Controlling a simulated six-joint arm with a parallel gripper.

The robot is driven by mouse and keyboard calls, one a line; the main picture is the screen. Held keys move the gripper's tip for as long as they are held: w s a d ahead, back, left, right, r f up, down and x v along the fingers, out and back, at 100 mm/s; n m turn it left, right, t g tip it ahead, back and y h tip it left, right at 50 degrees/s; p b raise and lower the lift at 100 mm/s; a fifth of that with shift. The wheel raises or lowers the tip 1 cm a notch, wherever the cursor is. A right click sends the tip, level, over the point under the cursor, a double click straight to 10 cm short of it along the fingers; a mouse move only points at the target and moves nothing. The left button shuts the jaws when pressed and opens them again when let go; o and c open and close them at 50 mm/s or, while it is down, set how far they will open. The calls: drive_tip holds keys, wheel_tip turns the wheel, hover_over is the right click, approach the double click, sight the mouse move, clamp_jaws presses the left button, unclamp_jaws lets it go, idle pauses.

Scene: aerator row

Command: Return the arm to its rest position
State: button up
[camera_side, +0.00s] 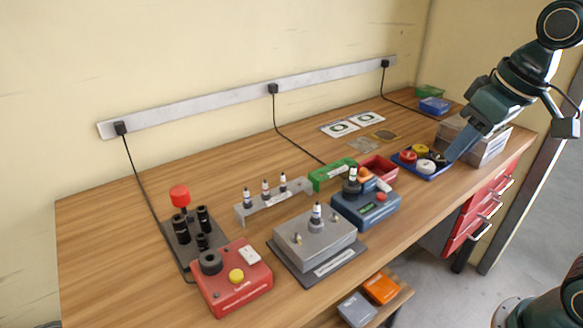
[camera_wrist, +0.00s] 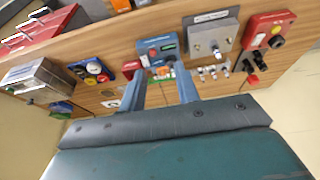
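My gripper (camera_side: 458,148) is at the upper right in the side view, on my raised arm, its blue-grey fingers pointing down and left. In that view they overlap the right end of the blue tray (camera_side: 437,173) with round lids. In the wrist view the two fingers of my gripper (camera_wrist: 159,80) stand apart with nothing held between them. That view looks past them onto the bench (camera_wrist: 100,40) from some distance, so the gripper appears clear of the things on it.
A grey metal box (camera_side: 490,147) stands behind the fingers. A blue device (camera_side: 366,210), a grey fixture block (camera_side: 315,240), a red box (camera_side: 233,280) and a rail with several aerators (camera_side: 270,203) stand along the bench. Cables hang from the wall strip (camera_side: 225,100). The bench's back left is clear.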

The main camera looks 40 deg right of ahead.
drive_tip(key=s+f+t, duration=0.1)
drive_tip(key=s+f, duration=0.1)
drive_tip(key=s, duration=0.5)
drive_tip(key=shift+a+f, duration=0.15)
idle(0.8)
